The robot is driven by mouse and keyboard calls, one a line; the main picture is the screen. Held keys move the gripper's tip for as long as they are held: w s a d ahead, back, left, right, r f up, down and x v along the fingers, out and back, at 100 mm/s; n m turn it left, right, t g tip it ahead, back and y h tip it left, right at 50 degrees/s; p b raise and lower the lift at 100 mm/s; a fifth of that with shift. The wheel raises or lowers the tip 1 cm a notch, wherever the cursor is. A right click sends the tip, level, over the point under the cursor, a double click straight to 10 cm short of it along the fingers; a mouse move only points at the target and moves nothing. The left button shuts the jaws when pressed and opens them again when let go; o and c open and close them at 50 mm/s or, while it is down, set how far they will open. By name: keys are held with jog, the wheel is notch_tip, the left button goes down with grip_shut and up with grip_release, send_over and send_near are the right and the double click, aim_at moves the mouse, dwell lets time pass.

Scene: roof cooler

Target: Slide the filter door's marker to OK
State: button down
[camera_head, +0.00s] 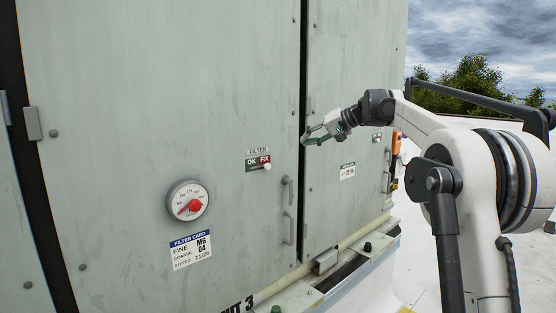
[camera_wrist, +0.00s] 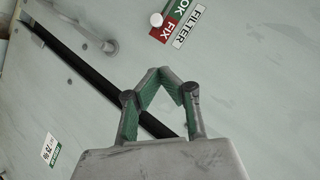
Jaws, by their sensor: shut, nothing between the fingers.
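The filter door (camera_head: 130,110) is a large pale green panel. Its marker strip (camera_head: 251,164) has a green OK half on the left and a red FIX half on the right, under a FILTER label (camera_head: 258,151). The white marker knob (camera_head: 267,167) sits at the FIX end, low on the strip. In the wrist view the knob (camera_wrist: 156,19) lies at the strip's edge, near the top, and OK is partly cut off. My gripper (camera_head: 306,138) is shut and empty, in front of the door seam, to the right of and above the strip, apart from the knob.
A round gauge (camera_head: 187,200) and a filter card (camera_head: 191,250) are on the door at lower left. A neighbouring panel (camera_head: 350,80) carries a small label (camera_head: 347,171). The door face around the strip is clear.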

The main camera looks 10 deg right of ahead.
aim_at(266, 166)
jog(key=shift+a, duration=0.1)
jog(key=x, duration=0.3)
jog(key=s+p+x, duration=0.1)
jog(key=x, duration=0.3)
jog(key=p+x, duration=0.1)
jog(key=x, duration=0.3)
jog(key=shift+a+f, duration=0.4)
jog(key=shift+f, duration=0.15)
jog(key=shift+s+a+f, duration=0.15)
jog(key=shift+a+f, duration=0.05)
jog(key=shift+a, duration=0.1)
jog(key=shift+a+f, duration=0.3)
jog(key=shift+f, duration=0.1)
jog(key=shift+a, duration=0.1)
